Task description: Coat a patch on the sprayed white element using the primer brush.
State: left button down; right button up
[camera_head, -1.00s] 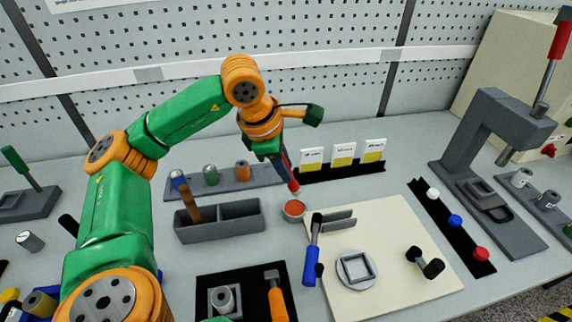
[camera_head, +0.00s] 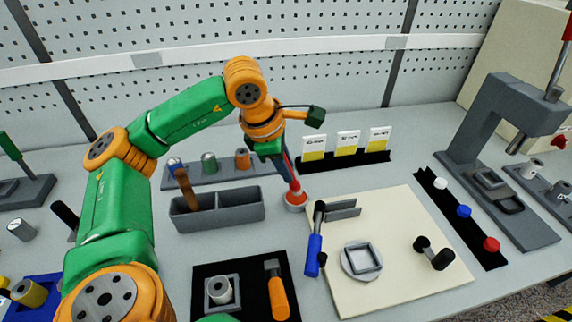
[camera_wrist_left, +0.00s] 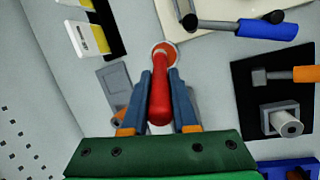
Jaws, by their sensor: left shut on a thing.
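My left gripper (camera_head: 280,163) is shut on the red handle of the primer brush (camera_head: 293,185) and points it down. In the left wrist view, the gripper's blue-grey fingers (camera_wrist_left: 160,84) flank the red brush (camera_wrist_left: 159,100). The brush's lower end is in or right over a small round pot (camera_head: 295,206), which also shows in the left wrist view (camera_wrist_left: 171,47); the bristles are hidden. A pale square frame on a round disc (camera_head: 361,261) lies on a cream board (camera_head: 395,213). I cannot tell for sure which piece is the sprayed white element. My right gripper is not in view.
A grey two-slot box (camera_head: 240,212) with a brown-handled tool stands left of the pot. A blue-handled hammer-like tool (camera_head: 314,255) lies at the board's left edge. White-and-yellow cards (camera_head: 348,145) stand behind. White, blue and red knobs (camera_head: 464,212) and a grey press (camera_head: 500,150) are right.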

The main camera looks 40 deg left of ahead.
pick_arm(q)
jog(key=shift+s+f+b, duration=0.1)
jog(key=shift+f+b, duration=0.5)
jog(key=shift+f, duration=0.05)
dwell(1.2)
notch_tip(320, 180, up, 7)
jog(key=p, duration=0.6)
jog(key=shift+r, duration=0.15)
dwell(0.4)
